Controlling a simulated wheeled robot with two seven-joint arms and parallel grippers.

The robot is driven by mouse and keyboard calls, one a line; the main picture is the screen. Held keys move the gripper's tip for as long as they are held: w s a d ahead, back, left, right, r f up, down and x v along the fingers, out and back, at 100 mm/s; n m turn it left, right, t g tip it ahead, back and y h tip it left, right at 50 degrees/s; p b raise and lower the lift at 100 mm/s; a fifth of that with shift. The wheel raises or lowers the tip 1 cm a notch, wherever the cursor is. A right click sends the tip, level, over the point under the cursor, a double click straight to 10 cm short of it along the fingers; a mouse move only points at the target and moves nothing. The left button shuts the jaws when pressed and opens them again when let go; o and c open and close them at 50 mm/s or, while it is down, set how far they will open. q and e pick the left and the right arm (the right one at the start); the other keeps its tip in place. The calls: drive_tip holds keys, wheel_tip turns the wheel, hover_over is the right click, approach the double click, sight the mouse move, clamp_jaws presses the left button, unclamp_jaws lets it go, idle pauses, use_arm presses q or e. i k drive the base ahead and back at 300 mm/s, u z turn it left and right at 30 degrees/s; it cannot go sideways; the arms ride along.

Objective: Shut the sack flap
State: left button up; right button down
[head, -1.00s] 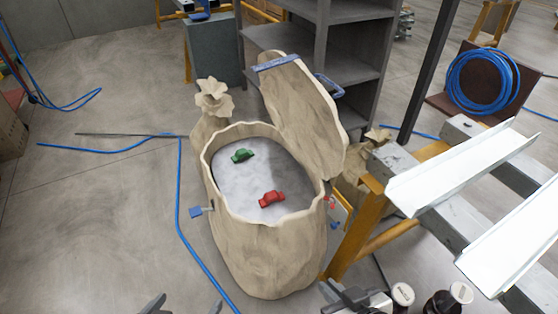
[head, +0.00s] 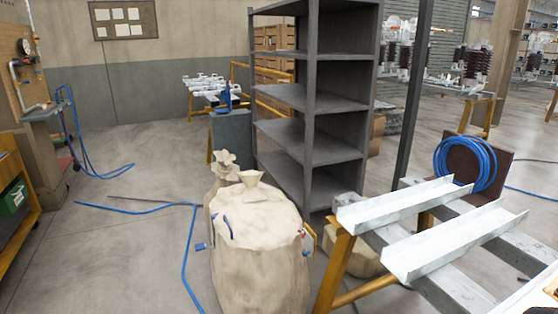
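The large beige sack (head: 262,275) stands upright on the floor at the bottom centre of the head view. Its flap (head: 262,212) lies down over the mouth, and no open gap shows from here. A tuft of cloth (head: 252,179) sticks up at the back of the flap. A curved blue handle (head: 227,228) shows on the flap's left side. A small blue tab (head: 200,246) sticks out from the sack's left side. The sack's inside is hidden. Neither of my grippers is in view.
A smaller tied sack (head: 222,166) stands behind. A grey shelf (head: 310,105) rises at the back. At right, pale metal channels (head: 455,240) lie on beams over a yellow trestle (head: 338,262). A blue hose (head: 188,262) runs along the floor at left, which is otherwise mostly clear.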

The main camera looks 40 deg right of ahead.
sight(253, 214)
drive_tip(key=z, duration=0.7)
drive_tip(key=i, duration=0.55)
drive_tip(key=z, duration=0.7)
drive_tip(key=i, duration=0.95)
drive_tip(key=u, duration=0.3)
